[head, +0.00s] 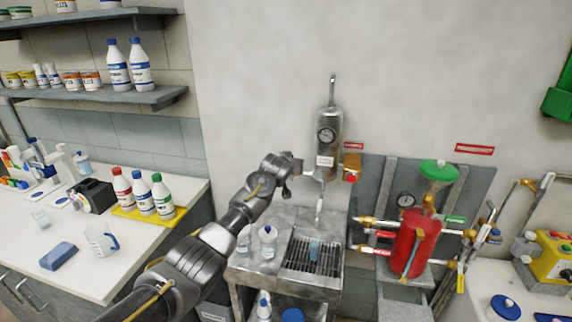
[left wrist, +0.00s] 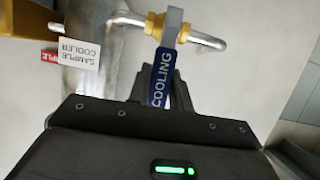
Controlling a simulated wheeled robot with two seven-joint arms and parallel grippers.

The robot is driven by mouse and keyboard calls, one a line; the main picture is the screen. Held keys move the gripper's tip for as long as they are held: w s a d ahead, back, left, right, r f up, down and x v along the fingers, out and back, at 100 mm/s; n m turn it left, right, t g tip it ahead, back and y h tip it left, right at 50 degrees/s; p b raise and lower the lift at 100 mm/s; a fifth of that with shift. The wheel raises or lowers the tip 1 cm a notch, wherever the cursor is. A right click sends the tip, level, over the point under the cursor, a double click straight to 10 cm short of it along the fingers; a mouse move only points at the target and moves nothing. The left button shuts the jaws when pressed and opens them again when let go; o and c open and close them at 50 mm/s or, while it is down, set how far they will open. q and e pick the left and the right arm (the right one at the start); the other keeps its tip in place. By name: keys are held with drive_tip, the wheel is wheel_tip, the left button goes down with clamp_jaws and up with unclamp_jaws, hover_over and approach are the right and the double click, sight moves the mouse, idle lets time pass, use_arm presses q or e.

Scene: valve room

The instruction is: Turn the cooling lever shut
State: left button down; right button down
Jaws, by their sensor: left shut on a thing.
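The cooling lever (left wrist: 160,78) is a blue handle marked COOLING, seen upside down in the left wrist view. It runs from a brass and steel valve pipe (left wrist: 150,22) down between my fingers. My left gripper (left wrist: 158,95) is shut on it. In the head view my left gripper (head: 298,166) is at the left side of the steel sample cooler (head: 329,115), and it hides the lever there. The cooler hangs on the wall with a round gauge and a white label (left wrist: 80,52). My right gripper is in neither view.
Below the cooler stands a steel sink with a grate (head: 313,255) and bottles beside it. To the right are a red tank (head: 415,245) with a green funnel (head: 438,171) and pipes. A counter (head: 85,275) with bottles is on the left.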

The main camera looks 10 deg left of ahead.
use_arm(q)
drive_tip(key=shift+d+f, duration=0.15)
idle(0.4)
drive_tip(key=c, duration=1.6)
unclamp_jaws()
drive_tip(key=shift+c, duration=0.2)
drive_tip(key=o, duration=0.4)
drive_tip(key=shift+w, duration=0.15)
drive_tip(key=shift+s, duration=0.2)
drive_tip(key=shift+b+v, duration=1.4)
drive_tip(key=shift+v, duration=3.85)
